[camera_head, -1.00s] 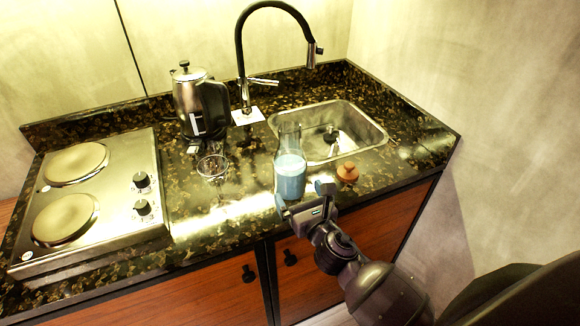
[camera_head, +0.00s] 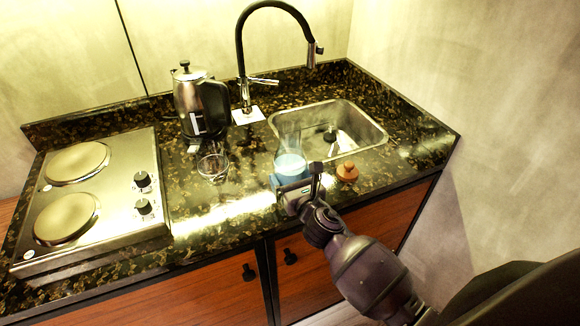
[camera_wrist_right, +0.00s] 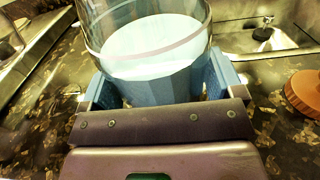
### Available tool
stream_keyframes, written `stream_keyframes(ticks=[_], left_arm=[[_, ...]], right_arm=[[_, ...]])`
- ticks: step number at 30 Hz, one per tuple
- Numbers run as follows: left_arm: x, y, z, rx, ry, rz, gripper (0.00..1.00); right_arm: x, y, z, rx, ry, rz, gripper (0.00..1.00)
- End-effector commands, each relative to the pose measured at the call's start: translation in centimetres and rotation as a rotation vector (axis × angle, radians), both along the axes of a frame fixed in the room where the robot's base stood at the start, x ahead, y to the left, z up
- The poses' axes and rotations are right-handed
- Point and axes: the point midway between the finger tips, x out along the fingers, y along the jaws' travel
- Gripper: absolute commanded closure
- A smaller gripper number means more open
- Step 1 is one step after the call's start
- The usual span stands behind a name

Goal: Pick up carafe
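The carafe (camera_head: 290,164) is clear glass with white contents and a light blue lower part. It stands upright on the dark counter in front of the sink, and it fills the top middle of the right wrist view (camera_wrist_right: 152,45). My right gripper (camera_head: 295,176) is at its lower part from the front. In the right wrist view, the blue finger pads of the gripper (camera_wrist_right: 162,84) stand spread on both sides of the carafe, very close to it. I cannot tell whether they touch it. The carafe's base is hidden by the gripper. My left gripper is not in view.
An orange-brown stopper (camera_head: 347,172) lies just right of the carafe. A clear glass (camera_head: 212,165) stands to its left. Behind are the sink (camera_head: 372,133), black faucet (camera_head: 240,50) and kettle (camera_head: 190,95). A two-plate hob (camera_head: 120,205) is at left.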

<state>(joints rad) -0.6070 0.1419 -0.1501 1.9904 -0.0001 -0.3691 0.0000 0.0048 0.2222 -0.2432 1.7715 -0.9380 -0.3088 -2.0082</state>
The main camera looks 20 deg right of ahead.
Motion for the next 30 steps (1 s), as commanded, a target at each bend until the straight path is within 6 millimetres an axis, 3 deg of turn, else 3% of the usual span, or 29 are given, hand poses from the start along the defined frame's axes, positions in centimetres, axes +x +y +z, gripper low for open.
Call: stream_keyframes(ticks=[1, 9, 20, 26, 30], left_arm=[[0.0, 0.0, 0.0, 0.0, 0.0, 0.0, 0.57], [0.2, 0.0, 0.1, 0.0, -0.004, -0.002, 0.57], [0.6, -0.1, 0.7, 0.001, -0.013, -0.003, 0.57], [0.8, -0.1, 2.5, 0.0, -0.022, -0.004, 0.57], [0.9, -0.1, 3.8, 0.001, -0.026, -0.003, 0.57]], right_arm=[[0.0, 0.0, 0.0, 0.0, 0.0, 0.0, 0.28], [0.0, 0.1, 0.2, 0.0, -0.005, 0.001, 0.67], [0.1, 0.0, 1.1, 0.0, -0.007, 0.001, 0.67], [0.1, 0.0, 4.2, -0.004, -0.01, 0.002, 0.67], [0.1, 0.0, 7.4, -0.005, -0.011, 0.004, 0.67]])
